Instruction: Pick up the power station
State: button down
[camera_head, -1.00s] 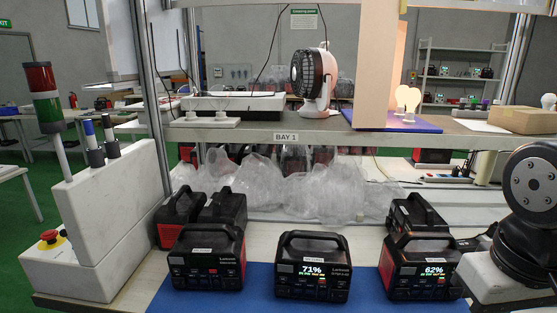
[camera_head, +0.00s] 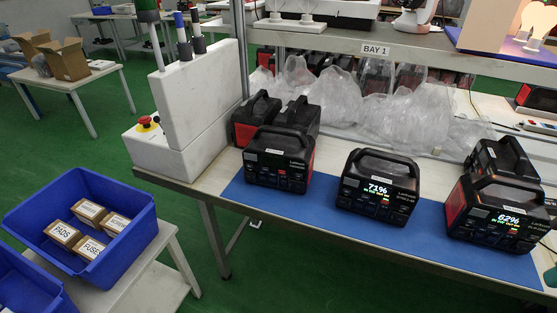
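Several black and red power stations with top handles stand on the bench. In the front row on the blue mat (camera_head: 322,220), the left power station (camera_head: 279,162) has a dark screen. The middle power station (camera_head: 377,188) reads 71%. The right power station (camera_head: 496,215) reads 62%. Two more stand behind at the left (camera_head: 256,120), and one more stands behind at the right (camera_head: 503,160). All stand upright and apart from my arm. My gripper is not visible in the current view.
A blue bin (camera_head: 82,228) with small labelled cardboard boxes sits on a low side table at the lower left. A white block with a red emergency button (camera_head: 147,122) stands at the bench's left end. Clear plastic bags (camera_head: 335,95) lie behind the stations.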

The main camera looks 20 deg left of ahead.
aim_at(280, 154)
jog(key=k, duration=0.6)
jog(key=u, duration=0.7)
jog(key=i, duration=0.5)
jog(key=u, duration=0.75)
jog(key=i, duration=1.1)
jog(key=z, duration=0.45)
